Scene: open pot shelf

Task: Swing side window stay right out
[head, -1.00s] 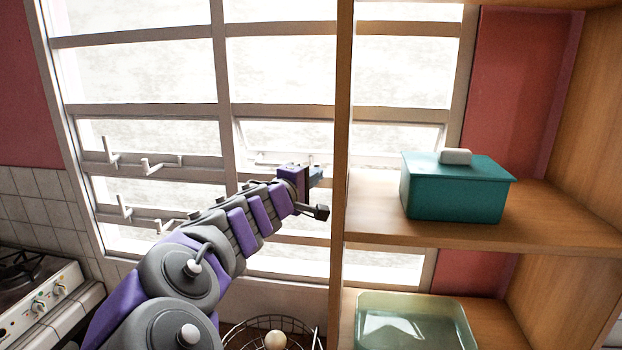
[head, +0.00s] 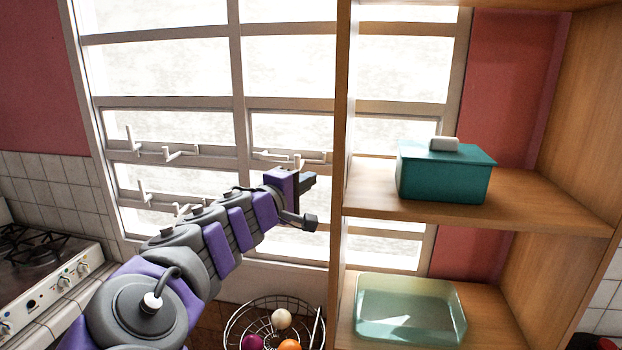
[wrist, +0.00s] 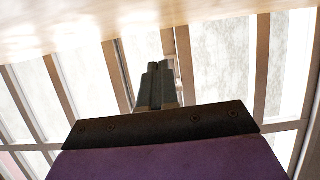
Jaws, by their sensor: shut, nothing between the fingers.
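The window (head: 240,98) has light frames and bright panes. White stays and handles sit on its lower rails: several on the left section, including an upper one (head: 132,142) and a lower one (head: 145,193). Another white stay (head: 277,157) lies along the rail of the middle section, with a short upright piece by the shelf post. I cannot tell which one is the side stay. My gripper (head: 308,182) is just below and in front of the middle stay, apparently apart from it. In the wrist view its fingers (wrist: 156,76) are together and empty; no stay is clear there.
A wooden shelf post (head: 340,230) stands close to the right of my gripper. The shelf holds a teal lidded box (head: 445,180) and a glass dish (head: 410,312). A wire basket (head: 235,325) with fruit is below, a stove (head: 45,285) at left.

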